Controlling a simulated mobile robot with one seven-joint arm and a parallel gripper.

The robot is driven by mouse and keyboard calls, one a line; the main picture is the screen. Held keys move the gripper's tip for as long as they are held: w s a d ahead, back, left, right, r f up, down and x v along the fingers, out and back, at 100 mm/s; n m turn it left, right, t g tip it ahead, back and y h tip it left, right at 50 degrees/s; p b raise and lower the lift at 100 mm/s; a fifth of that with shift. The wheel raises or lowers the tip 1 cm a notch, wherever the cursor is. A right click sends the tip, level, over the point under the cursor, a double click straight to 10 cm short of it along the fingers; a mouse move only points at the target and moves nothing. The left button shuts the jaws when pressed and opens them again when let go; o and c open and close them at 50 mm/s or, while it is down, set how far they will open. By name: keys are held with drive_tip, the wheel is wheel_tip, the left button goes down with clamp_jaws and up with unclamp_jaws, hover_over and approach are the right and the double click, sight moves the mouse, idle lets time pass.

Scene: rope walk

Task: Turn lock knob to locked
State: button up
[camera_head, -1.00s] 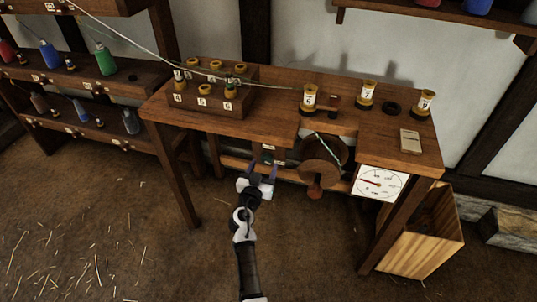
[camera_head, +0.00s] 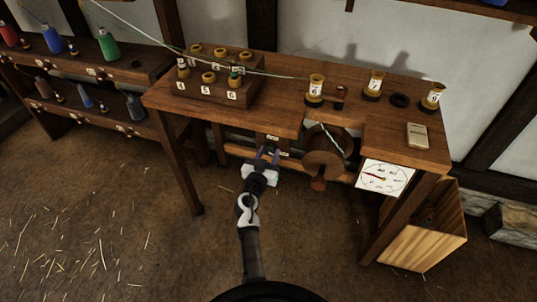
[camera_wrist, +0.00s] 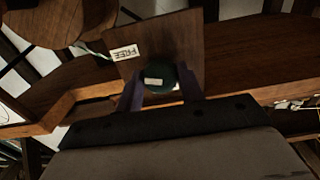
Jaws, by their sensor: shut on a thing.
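The lock knob (camera_wrist: 160,77) is a round dark green knob with a pale mark on its face. It sits on a brown wooden plate (camera_wrist: 180,37) under the table. A white label reading FREE (camera_wrist: 125,52), upside down in the wrist view, is beside the knob. My gripper (camera_wrist: 161,90) is shut on the knob, one purple finger on each side. In the head view my gripper (camera_head: 268,156) is at the plate below the table's front edge. A locked label cannot be read.
A wooden reel (camera_head: 326,152) with a crank handle and a white dial (camera_head: 385,177) are to the right of my gripper. The wooden table (camera_head: 280,115) overhangs it, bearing a spool rack (camera_head: 215,88). A crate (camera_head: 425,240) stands at right; the floor in front is open.

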drive_tip(key=shift+n, duration=0.4)
drive_tip(key=n+b, duration=0.2)
drive_tip(key=n, duration=0.2)
drive_tip(key=shift+n, duration=0.3)
drive_tip(key=n, duration=0.5)
drive_tip(key=shift+r+b, duration=0.1)
drive_tip(key=shift+b, duration=0.25)
drive_tip(key=n+p, duration=0.1)
drive_tip(key=n, duration=0.4)
drive_tip(key=shift+d+r+n, duration=0.1)
drive_tip(key=shift+r+n, duration=0.05)
drive_tip(key=shift+n, duration=0.25)
drive_tip(key=n+p, duration=0.1)
drive_tip(key=n, duration=0.4)
drive_tip(key=shift+n+p, duration=0.3)
drive_tip(key=shift+p, duration=0.05)
drive_tip(key=o, duration=1)
drive_tip(key=shift+c, duration=0.2)
